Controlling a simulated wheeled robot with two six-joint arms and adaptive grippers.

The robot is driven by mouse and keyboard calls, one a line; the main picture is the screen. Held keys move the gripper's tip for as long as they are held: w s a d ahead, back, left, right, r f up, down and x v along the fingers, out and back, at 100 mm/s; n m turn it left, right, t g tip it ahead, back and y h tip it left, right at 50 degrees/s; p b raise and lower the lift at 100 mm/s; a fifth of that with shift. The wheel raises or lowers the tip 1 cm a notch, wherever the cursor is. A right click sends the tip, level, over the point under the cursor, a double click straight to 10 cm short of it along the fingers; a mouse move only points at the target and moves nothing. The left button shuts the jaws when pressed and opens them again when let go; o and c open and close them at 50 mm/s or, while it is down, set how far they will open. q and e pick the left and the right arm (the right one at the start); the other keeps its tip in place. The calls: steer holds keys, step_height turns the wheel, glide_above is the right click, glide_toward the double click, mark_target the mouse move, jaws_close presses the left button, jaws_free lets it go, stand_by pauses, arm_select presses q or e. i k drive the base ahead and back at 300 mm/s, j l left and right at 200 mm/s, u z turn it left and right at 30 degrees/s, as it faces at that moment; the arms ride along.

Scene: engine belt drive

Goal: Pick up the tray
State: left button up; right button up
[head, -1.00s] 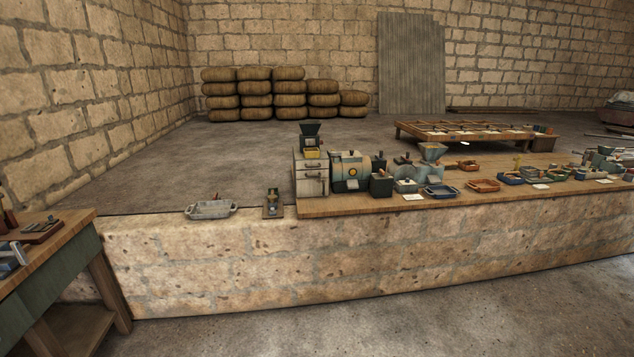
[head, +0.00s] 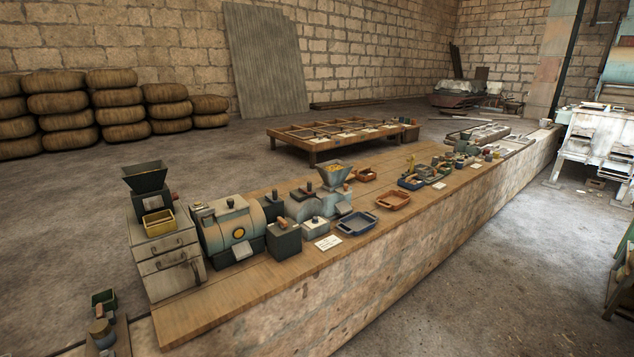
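Several trays show, and I cannot tell which one the task means. A blue-grey tray with handles (head: 357,223) sits near the front edge of the long wooden counter. An orange-brown tray (head: 393,200) sits just beyond it, to the right. A small yellow tray (head: 158,222) rests at the grey drawer unit, below a dark hopper. Neither of my grippers is in view.
The wooden counter (head: 225,300) tops a stone wall and holds a grey drum machine (head: 228,232), a hopper machine (head: 333,185) and several small items. A low slatted table (head: 340,138) stands behind.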

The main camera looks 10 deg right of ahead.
mark_target(394, 199)
steer(key=i+l+z, duration=0.15)
steer(key=i+z, duration=0.25)
steer(key=i+l+z, duration=0.15)
steer(key=z, duration=0.2)
steer(key=i+z, duration=0.4)
steer(key=i+j+z, duration=0.1)
steer(key=i+z, duration=0.15)
steer(key=z, duration=0.15)
steer(key=i+l+u, duration=0.1)
steer(key=i+u, duration=0.15)
steer(key=i, duration=0.25)
steer(key=i+l+u, duration=0.3)
steer(key=i, duration=0.2)
